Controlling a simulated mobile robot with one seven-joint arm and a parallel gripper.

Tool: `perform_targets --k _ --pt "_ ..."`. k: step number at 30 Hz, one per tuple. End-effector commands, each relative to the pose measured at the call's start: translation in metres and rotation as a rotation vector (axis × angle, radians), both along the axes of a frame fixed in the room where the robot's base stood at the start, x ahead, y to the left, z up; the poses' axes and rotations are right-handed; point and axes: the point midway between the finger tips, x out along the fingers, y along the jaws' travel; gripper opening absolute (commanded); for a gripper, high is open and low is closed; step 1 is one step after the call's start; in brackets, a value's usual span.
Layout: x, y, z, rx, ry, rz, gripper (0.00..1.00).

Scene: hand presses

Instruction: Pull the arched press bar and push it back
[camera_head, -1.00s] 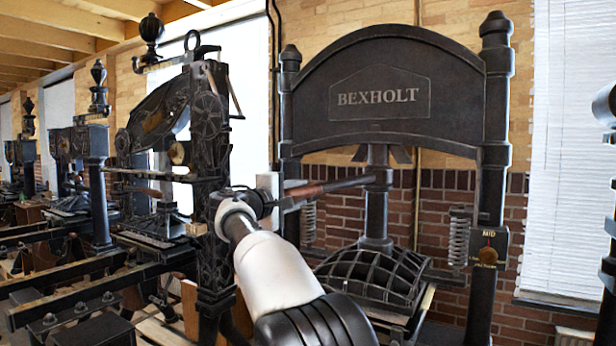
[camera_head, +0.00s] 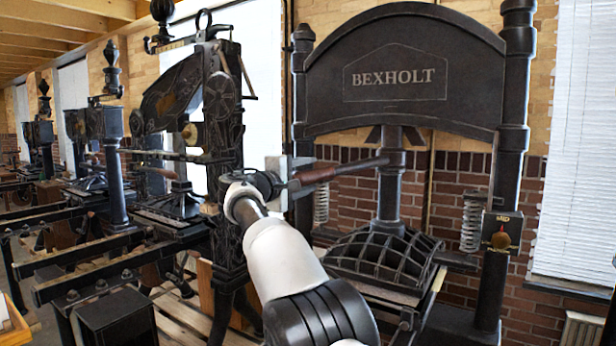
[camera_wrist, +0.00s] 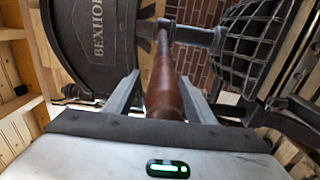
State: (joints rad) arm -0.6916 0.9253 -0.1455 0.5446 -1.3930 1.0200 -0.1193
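The press bar (camera_head: 355,166) of the BEXHOLT press is a dark rod with a brown wooden handle (camera_head: 315,175). It runs leftward from the central post (camera_head: 390,190) below the arched black head (camera_head: 420,75). My gripper (camera_head: 291,172) is at the handle's outer end. In the wrist view the handle (camera_wrist: 163,95) lies between the two grey fingers of my gripper (camera_wrist: 161,88), pointing away from the palm. Gaps show on both sides, so the fingers look open around it. The exact finger contact is partly hidden in the head view.
A ribbed black platen (camera_head: 385,265) sits below the bar. Springs hang at both sides, and a small dial plate (camera_head: 502,232) is on the right upright. Another ornate press (camera_head: 215,150) stands close left of my arm, with several more behind it.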

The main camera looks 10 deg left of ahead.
Motion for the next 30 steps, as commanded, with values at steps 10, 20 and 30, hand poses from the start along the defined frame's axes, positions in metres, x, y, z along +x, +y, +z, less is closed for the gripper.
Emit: perform_targets --k 10,20,30 --pt "-0.028 0.012 -0.006 0.000 0.001 0.002 0.50" --pt "-0.102 0.044 -0.003 -0.001 0.001 0.004 0.50" --pt "-0.154 0.066 -0.001 0.000 0.000 0.002 0.50"
